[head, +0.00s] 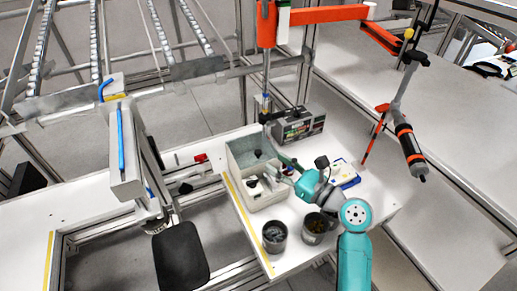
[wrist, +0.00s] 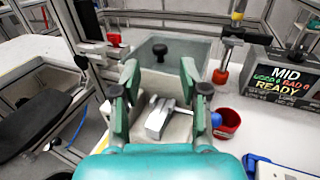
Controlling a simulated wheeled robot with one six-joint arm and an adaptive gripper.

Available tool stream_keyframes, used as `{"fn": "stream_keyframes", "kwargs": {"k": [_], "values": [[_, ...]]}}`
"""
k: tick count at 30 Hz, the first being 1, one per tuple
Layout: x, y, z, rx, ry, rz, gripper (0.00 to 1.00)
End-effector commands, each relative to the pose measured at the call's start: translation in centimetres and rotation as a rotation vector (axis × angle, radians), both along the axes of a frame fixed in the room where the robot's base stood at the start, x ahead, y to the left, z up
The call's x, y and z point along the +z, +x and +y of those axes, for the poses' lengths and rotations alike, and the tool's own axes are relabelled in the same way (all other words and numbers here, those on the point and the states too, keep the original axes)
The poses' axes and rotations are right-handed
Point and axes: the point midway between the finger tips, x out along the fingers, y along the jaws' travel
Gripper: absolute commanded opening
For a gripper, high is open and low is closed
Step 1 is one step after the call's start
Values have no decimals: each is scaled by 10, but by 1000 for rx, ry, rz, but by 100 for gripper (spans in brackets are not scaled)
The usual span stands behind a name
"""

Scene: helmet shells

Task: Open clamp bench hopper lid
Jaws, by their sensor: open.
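The hopper lid (head: 243,149) is a grey-green panel at the back of the bench, beside a pale open bin (head: 262,202). In the wrist view the lid (wrist: 190,50) lies ahead of my fingers, with a black knob (wrist: 160,51) standing on it. The lid looks closed. My gripper (head: 283,164) reaches over the bin from the right. In the wrist view my gripper (wrist: 159,72) is open and empty, its two green fingers wide apart. The knob appears beyond the fingertips, roughly centred between them, and apart from them. Light grey clamp parts (wrist: 160,117) lie in the bin below.
A display box (head: 299,123) stands right of the lid. Two dark cups (head: 274,237) (head: 314,229) stand near the front. A red cup (wrist: 227,123) is right of my fingers. A blue-edged tray (head: 345,174) lies to the right. An orange-red frame (head: 330,14) rises behind.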

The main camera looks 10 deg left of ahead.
Motion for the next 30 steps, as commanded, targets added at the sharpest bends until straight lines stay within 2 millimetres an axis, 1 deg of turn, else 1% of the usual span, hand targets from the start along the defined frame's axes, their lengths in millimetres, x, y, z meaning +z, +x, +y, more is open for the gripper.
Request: {"fn": "stream_keyframes", "kwargs": {"k": [1,6,12,18,26,29,30], "values": [[0,5,9,4,0,0,44],[1,22,34,3,1,-1,44],[0,36,56,2,0,0,44],[0,43,64,0,0,0,44],[0,43,65,0,0,0,44],[0,43,65,0,0,0,21],[0,43,65,0,0,0,11]]}}
